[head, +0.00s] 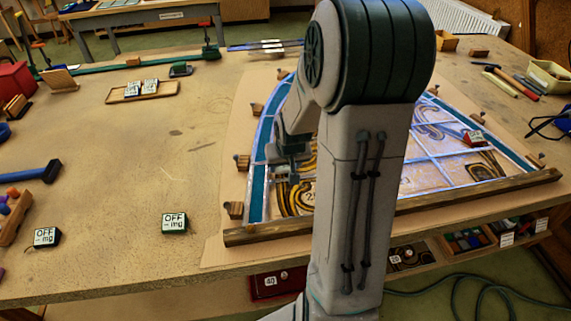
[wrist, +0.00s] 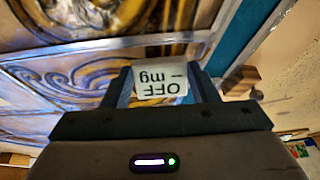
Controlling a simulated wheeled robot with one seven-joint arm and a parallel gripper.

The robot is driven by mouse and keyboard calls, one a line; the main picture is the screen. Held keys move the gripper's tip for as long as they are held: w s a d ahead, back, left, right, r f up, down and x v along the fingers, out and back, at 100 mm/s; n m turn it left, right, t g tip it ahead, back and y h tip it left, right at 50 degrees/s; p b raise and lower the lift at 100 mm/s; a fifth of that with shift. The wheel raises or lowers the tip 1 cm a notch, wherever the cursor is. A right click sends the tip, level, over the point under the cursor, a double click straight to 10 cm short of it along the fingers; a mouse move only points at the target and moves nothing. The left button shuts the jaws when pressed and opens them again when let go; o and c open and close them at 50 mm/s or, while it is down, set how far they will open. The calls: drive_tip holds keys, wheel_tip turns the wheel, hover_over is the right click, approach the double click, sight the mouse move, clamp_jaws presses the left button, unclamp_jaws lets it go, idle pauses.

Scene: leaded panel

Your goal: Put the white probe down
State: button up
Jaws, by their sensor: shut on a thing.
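My gripper (wrist: 160,72) is shut on a small white block, the white probe (wrist: 161,86), whose face reads "OFF -- mg" upside down in the wrist view. The probe sits between the two dark fingers, over the leaded panel. In the head view my gripper (head: 288,150) is over the left part of the leaded panel (head: 430,143), partly behind my arm. I cannot make out the probe there, nor tell whether it touches the panel. Similar blocks with white "OFF -- mg" faces stand on the bench: one at front centre (head: 175,222), one at front left (head: 46,237).
A wooden tray (head: 170,92) at the back left holds two white-faced blocks. A wooden batten (head: 240,236) edges the panel's front, with small wooden blocks (head: 234,209) around its side. A red-and-white piece (head: 473,138) lies on the panel. The bench left of the panel has free room.

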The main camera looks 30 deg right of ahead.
drive_tip(key=shift+f, duration=0.15)
drive_tip(key=o, duration=1)
drive_tip(key=shift+c, duration=0.2)
drive_tip(key=shift+r, duration=0.35)
drive_tip(key=v, duration=1.1)
drive_tip(key=s+a+r+n+g+y, duration=0.1)
drive_tip(key=s+a+r+n, duration=0.2)
drive_tip(key=s+a, duration=0.9)
drive_tip(key=s+r, duration=0.1)
drive_tip(key=s, duration=0.2)
drive_tip(key=shift+a+p, duration=0.35)
drive_tip(key=shift+a, duration=0.05)
drive_tip(key=shift+s, duration=0.1)
